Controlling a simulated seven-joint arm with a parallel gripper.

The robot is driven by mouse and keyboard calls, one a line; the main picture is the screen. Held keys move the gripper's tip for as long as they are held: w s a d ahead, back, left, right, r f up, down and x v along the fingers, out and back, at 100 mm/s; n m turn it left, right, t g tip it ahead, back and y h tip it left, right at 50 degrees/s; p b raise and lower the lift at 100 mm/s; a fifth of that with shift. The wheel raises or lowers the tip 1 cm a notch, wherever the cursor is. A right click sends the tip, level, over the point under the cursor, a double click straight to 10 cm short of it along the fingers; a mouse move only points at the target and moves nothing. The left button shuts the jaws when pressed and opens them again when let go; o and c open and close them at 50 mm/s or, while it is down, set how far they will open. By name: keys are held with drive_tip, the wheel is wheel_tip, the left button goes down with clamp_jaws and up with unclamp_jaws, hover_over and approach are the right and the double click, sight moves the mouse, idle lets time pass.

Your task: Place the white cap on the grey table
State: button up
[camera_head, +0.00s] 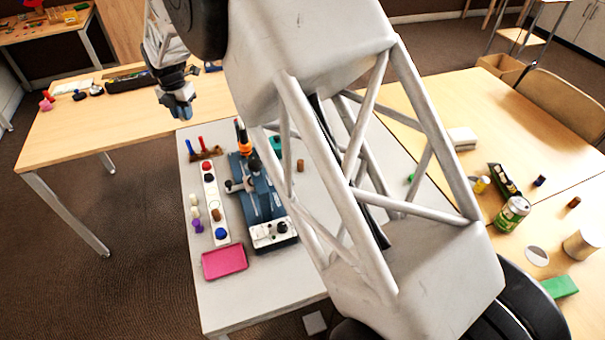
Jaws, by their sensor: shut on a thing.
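My gripper (178,112) is at the upper left, in the air near the far left corner of the grey table (255,292). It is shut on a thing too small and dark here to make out. A small pale cap-like piece (194,200) stands at the left edge of the grey table, with another pale piece (195,212) just below it. I cannot tell whether either is the white cap. My arm hides much of the grey table's right side.
A white strip (222,239) with coloured caps, a blue device (262,190), a pink tray (225,262) and a rack with red and blue pieces (207,153) occupy the grey table's left half. Bare table lies in front. Wooden tables adjoin behind and right.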

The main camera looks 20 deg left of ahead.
drive_tip(key=s+a+f, duration=0.1)
drive_tip(key=s+a, duration=0.2)
hover_over(190, 171)
wheel_tip(190, 171, down, 10)
drive_tip(key=shift+w+n, duration=0.1)
drive_tip(key=shift+n, duration=0.3)
drive_tip(key=shift+f, duration=0.1)
drive_tip(key=shift+f, duration=3.1)
drive_tip(key=shift+f, duration=0.1)
drive_tip(key=shift+f, duration=1.75)
drive_tip(key=shift+f, duration=0.15)
drive_tip(key=o, duration=0.9)
